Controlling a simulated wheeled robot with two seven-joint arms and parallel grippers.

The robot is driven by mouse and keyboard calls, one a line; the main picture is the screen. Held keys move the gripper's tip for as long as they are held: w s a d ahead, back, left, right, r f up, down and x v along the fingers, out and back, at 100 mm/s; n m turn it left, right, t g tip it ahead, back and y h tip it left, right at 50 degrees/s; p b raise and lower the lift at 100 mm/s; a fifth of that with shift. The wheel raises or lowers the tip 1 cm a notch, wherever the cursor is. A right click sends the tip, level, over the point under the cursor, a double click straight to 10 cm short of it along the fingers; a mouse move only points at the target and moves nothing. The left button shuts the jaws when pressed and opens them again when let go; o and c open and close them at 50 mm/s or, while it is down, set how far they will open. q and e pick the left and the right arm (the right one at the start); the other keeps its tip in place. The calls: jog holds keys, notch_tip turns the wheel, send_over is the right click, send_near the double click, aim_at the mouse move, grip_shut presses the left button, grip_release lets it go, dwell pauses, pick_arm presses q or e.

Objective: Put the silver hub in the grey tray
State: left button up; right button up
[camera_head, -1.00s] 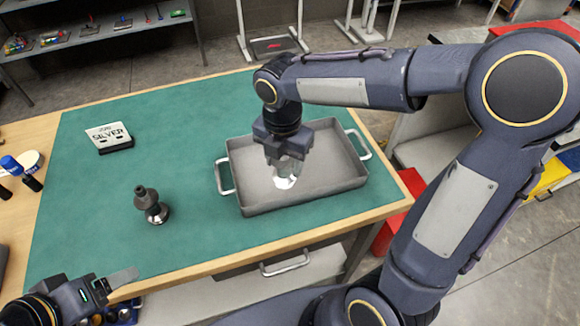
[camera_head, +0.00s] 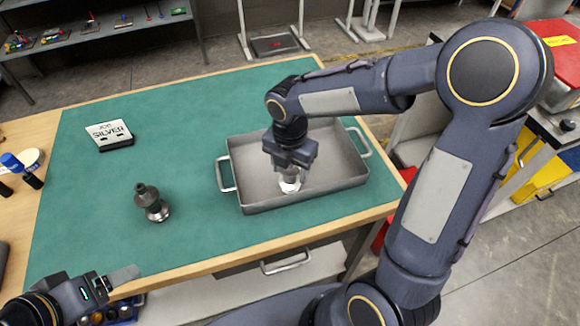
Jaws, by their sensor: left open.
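The silver hub (camera_head: 290,185) is in the grey tray (camera_head: 300,203), low over its floor near the middle. My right gripper (camera_head: 291,178) points down into the tray and is shut on the hub. The fingers partly hide the hub, and I cannot tell whether it touches the tray floor. My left gripper (camera_head: 124,277) is open and empty at the table's front left edge, away from the tray.
A dark stepped part with a shiny base (camera_head: 152,204) stands on the green mat (camera_head: 190,130) left of the tray. A sign reading SILVER (camera_head: 110,134) stands behind it. A blue-topped tool (camera_head: 20,169) lies at the far left. The mat between is clear.

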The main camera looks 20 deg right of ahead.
jog(key=o, duration=0.3)
jog(key=shift+r, duration=0.15)
notch_tip(320, 180, up, 12)
jog(key=s+d+f+m+t+y, duration=0.1)
jog(key=s+m+t+y, duration=0.1)
jog(key=s+m, duration=0.6)
jog(key=s+d+f+m+t+y, duration=0.1)
jog(key=s+m, duration=0.8)
jog(key=m, duration=1)
jog(key=d+t, duration=0.1)
jog(key=t, duration=0.1)
jog(key=shift+d+f+m+t+y+p, duration=0.15)
jog(key=shift+f+m+t+y+p, duration=0.15)
jog(key=shift+f+m+y+p, duration=0.1)
